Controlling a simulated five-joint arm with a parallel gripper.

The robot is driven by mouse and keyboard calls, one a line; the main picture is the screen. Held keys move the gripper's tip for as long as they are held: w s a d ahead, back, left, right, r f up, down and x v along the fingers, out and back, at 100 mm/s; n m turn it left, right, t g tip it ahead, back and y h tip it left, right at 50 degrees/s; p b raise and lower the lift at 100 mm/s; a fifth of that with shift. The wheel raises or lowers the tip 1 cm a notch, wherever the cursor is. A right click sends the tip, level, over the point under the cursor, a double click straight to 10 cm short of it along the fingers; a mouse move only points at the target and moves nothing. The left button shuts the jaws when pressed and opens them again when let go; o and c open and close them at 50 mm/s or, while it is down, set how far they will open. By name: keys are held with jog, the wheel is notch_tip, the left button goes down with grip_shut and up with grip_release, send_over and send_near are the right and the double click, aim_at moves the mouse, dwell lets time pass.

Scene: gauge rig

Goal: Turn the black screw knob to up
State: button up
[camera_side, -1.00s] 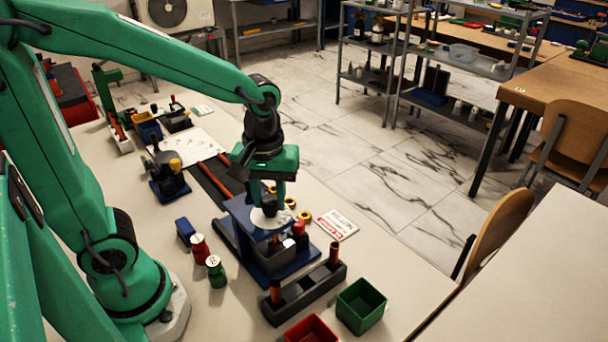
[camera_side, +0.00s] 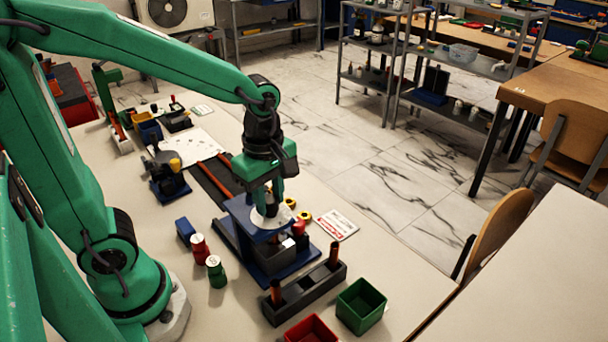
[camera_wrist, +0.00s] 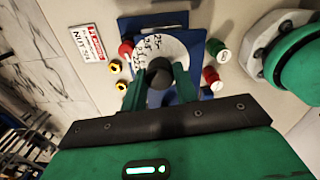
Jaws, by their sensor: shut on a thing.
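The blue gauge rig (camera_side: 236,240) stands on the bench, with a white marked dial (camera_wrist: 184,52) on its top. The black screw knob (camera_wrist: 159,72) sits at the dial in the wrist view, between the two green fingers. My gripper (camera_wrist: 160,86) points down and is shut on the knob. In the side view my gripper (camera_side: 270,205) is over the rig's top, and its fingers hide most of the knob.
A dark rack (camera_side: 305,293) with orange pegs, a green bin (camera_side: 361,306) and a red bin (camera_side: 311,330) are in front. A printed card (camera_side: 337,225) and yellow-black rings lie to the right.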

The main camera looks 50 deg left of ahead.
aim_at(268, 199)
jog(key=shift+n, duration=1.9)
jog(key=o, duration=1)
jog(key=shift+c, duration=0.2)
jog(key=shift+r, duration=3.9)
jog(key=shift+s, duration=0.1)
